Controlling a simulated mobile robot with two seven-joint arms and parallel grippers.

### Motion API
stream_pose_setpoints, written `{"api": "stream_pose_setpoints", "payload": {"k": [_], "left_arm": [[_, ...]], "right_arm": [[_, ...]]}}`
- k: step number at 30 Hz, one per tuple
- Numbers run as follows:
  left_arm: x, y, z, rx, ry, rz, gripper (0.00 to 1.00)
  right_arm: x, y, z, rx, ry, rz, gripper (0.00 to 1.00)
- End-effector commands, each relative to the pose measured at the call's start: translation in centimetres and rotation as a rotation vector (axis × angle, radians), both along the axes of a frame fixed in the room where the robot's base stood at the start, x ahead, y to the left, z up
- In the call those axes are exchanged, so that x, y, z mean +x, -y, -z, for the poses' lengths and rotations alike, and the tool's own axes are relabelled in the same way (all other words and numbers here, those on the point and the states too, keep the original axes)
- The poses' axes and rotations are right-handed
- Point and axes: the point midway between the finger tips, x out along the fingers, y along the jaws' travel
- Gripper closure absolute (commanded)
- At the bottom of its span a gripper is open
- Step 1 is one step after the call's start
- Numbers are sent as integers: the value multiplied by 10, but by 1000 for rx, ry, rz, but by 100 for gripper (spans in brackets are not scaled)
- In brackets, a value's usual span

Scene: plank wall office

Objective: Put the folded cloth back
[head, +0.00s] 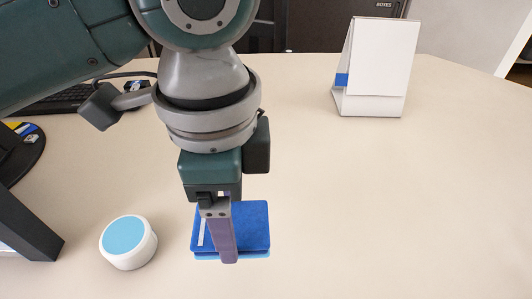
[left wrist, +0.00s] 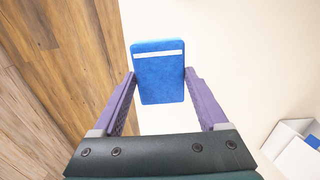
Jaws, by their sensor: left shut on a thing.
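The folded cloth (head: 256,225) is a blue, squarish stack with a white stripe and a lighter blue lower layer. It also shows in the left wrist view (left wrist: 160,82), between the two purple fingers. My left gripper (head: 228,256) comes down from above and is shut on the cloth, one finger at each side. In the head view the near finger covers part of the cloth. I cannot tell whether the cloth touches the table or hangs just above it. My right gripper is not in view.
A white round thing with a blue top (head: 128,243) stands just left of the cloth on the pale table (head: 400,210). A white standing card (head: 378,65) is at the back right. A keyboard (head: 60,101) is at the back left. The table's right side is clear.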

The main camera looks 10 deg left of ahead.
Motion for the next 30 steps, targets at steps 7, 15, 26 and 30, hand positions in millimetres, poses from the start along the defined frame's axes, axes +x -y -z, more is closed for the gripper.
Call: {"api": "stream_pose_setpoints", "payload": {"k": [7, 15, 26, 30], "left_arm": [[0, 0, 51, -1, -1, 0, 68], [-1, 0, 86, -1, -3, -1, 68], [0, 0, 98, -2, 2, 1, 23], [0, 0, 98, -2, 1, 0, 7]], "right_arm": [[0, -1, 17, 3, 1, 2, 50], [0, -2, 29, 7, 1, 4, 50], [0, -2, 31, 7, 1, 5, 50], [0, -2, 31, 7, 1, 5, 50]]}}
